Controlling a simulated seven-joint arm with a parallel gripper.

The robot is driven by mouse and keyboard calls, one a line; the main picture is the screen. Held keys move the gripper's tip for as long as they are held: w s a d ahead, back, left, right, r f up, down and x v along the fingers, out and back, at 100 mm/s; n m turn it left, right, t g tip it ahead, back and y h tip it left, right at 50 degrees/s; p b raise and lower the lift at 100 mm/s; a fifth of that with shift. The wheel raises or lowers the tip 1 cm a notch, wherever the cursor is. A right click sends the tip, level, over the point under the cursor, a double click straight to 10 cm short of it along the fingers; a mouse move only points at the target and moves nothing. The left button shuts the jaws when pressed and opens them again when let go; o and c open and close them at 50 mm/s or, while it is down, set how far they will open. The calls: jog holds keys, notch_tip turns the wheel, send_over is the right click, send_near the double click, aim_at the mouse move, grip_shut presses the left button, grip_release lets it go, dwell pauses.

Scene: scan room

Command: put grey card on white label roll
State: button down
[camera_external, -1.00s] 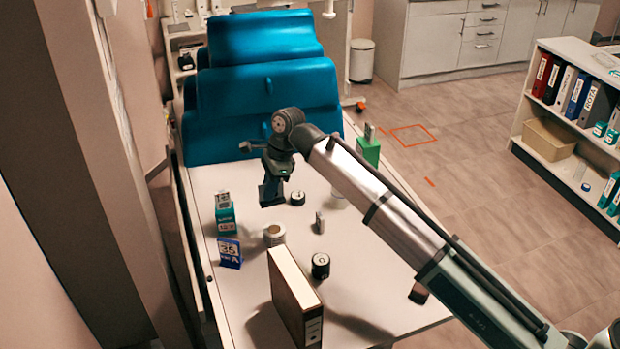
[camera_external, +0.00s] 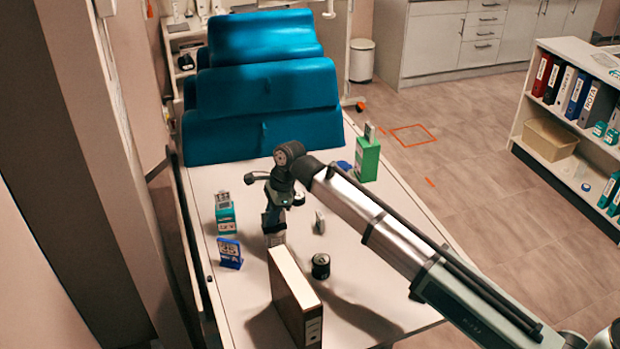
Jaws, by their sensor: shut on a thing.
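My gripper (camera_external: 272,217) points down over the middle left of the table, shut on a small, dark, flat thing, which I take to be the grey card (camera_external: 273,227). The fingers hide most of it, so its shape is not clear. The white label roll (camera_external: 276,240) lies directly below the gripper and is partly hidden by it. The held card is at or just above the top of the roll; I cannot tell whether they touch.
A black roll (camera_external: 320,266) and a small upright item (camera_external: 319,223) are to the right. A blue box (camera_external: 230,253) and a teal box (camera_external: 225,216) stand left. A green box (camera_external: 367,159) is farther back.

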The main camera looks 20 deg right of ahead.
jog(key=shift+f, duration=0.15)
jog(key=c, duration=1.2)
grip_release()
jog(key=shift+c, duration=0.2)
jog(key=v, duration=1.2)
jog(key=shift+r, duration=0.2)
